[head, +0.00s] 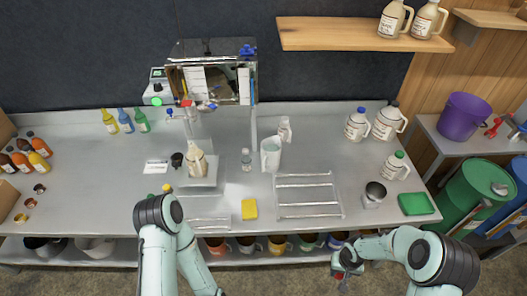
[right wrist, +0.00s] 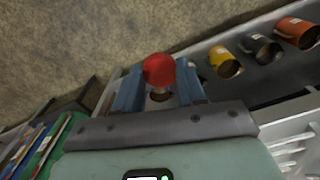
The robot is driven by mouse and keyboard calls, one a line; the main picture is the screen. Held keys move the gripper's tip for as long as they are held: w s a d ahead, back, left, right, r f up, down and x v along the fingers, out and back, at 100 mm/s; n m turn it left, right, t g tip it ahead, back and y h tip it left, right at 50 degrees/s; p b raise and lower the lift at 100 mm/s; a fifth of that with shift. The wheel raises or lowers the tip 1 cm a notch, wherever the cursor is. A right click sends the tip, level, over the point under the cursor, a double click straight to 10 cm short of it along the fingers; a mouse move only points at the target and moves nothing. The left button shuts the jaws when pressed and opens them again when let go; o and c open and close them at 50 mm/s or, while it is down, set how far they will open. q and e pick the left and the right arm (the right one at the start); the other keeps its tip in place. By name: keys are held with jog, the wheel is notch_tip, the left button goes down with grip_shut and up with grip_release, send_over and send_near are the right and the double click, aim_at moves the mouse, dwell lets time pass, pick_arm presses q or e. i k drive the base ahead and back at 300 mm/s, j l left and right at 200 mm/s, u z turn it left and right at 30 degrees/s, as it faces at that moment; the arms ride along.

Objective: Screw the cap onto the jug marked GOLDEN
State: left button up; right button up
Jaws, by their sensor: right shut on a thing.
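My right gripper (head: 345,274) is low in front of the counter's front edge, at the bottom of the head view. In the right wrist view its fingers (right wrist: 158,90) are shut on a round red thing, which looks like the red cap (right wrist: 159,70). A cream jug (head: 197,164) stands upright on a metal platform left of centre; whether its mouth is bare is too small to tell. Other jugs stand at the counter's right, with blue (head: 357,124), dark (head: 387,121) and green (head: 396,166) tops. No label is readable, so I cannot tell which jug is GOLDEN. My left gripper is not visible.
A wire rack (head: 308,195), a yellow sponge (head: 249,209), a white pitcher (head: 270,155) and a small clear bottle (head: 246,160) occupy the middle of the counter. A green tray (head: 416,204) lies at its right end. Several cups stand on the shelf below.

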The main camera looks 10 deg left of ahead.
aim_at(195, 159)
jog(key=k+j, duration=0.1)
jog(key=j, duration=0.3)
jog(key=k+j, duration=0.1)
jog(key=j, duration=0.3)
jog(key=k+j, duration=0.1)
jog(key=j, duration=0.3)
